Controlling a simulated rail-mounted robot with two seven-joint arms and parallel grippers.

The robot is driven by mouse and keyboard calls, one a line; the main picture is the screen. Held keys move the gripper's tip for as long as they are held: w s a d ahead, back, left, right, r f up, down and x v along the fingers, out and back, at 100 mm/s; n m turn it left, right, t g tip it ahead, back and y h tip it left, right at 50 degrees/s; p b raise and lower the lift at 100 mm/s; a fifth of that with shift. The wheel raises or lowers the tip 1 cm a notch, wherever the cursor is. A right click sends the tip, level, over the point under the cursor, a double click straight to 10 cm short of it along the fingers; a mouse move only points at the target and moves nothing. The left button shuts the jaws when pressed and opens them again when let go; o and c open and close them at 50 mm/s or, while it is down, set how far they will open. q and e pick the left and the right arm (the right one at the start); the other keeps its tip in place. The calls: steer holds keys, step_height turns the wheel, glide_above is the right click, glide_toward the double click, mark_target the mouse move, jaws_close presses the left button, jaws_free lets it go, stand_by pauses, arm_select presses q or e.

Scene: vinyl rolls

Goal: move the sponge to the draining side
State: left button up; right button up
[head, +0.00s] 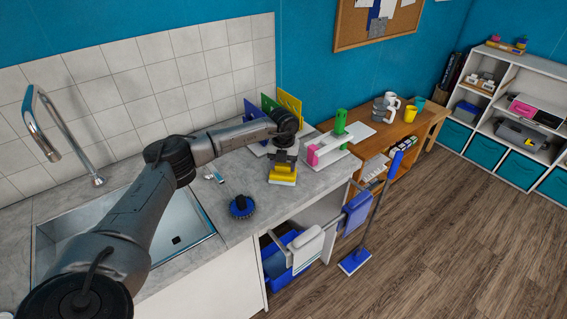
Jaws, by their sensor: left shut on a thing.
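The sponge (283,173), yellow with a pale underside, is in my left gripper (283,160). The gripper is shut on it from above, over the grey worktop (210,220) right of the sink. I cannot tell whether the sponge touches the worktop. The metal sink (185,235) is at the left, partly hidden behind my left arm. My right gripper is not in view.
A blue round brush (242,206) lies between sink and sponge. Colored boards (289,105) stand behind the gripper. A white rack (345,140) with green and pink items is to the right. A tall faucet (45,125) rises behind the sink.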

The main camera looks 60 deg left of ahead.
arm_select(q)
steer(key=o, duration=1)
steer(key=shift+o, duration=0.5)
steer(key=shift+o, duration=0.8)
